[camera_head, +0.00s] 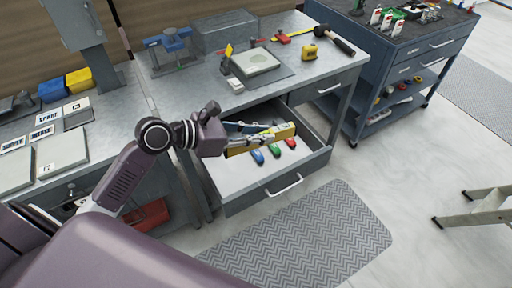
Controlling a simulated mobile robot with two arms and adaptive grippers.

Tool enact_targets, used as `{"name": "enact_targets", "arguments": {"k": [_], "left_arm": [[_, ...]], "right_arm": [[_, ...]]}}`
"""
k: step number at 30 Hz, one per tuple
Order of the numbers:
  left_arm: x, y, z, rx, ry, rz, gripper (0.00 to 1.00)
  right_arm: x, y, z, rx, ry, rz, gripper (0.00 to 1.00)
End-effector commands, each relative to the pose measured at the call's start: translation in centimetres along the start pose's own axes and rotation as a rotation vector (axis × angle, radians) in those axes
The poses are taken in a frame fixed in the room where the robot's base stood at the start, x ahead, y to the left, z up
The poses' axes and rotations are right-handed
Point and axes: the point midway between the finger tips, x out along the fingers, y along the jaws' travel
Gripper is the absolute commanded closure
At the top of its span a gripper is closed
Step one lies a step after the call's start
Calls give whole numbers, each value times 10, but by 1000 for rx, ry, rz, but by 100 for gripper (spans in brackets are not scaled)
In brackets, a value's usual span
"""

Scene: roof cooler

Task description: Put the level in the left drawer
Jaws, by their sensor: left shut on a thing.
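The level (285,131) is a yellow bar inside the open drawer (270,198) of the workbench, near the drawer's back. My left gripper (268,134) reaches into the drawer from the left and is shut on the level. Its fingers hide part of the level. I cannot tell whether the level touches the drawer floor. My right gripper is not in view.
Blue, green and red small items (274,150) lie in the drawer in front of the level. A closed drawer (328,88) is to the right. A tape measure (309,52) and hammer (335,39) lie on the benchtop. A grey mat (300,240) covers the floor in front.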

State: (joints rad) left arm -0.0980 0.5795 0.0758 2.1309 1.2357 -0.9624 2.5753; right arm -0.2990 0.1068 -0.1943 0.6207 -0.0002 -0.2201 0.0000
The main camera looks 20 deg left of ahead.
Motion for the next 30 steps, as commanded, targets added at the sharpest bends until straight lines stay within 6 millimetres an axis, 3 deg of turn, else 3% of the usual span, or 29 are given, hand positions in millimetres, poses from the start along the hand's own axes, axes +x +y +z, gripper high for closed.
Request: {"name": "enact_targets", "arguments": {"k": [4, 11, 14, 24, 30], "left_arm": [[31, 26, 12, -8, -11, 67, 100], [50, 42, 19, -20, -21, 114, 100], [58, 43, 3, -23, -19, 116, 100], [94, 46, -82, -23, -18, 116, 100], [108, 47, -114, -21, -22, 116, 100]], "right_arm": [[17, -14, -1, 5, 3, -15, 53], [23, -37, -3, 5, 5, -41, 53], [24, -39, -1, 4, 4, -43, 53], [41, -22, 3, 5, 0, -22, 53], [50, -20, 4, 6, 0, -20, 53]]}}
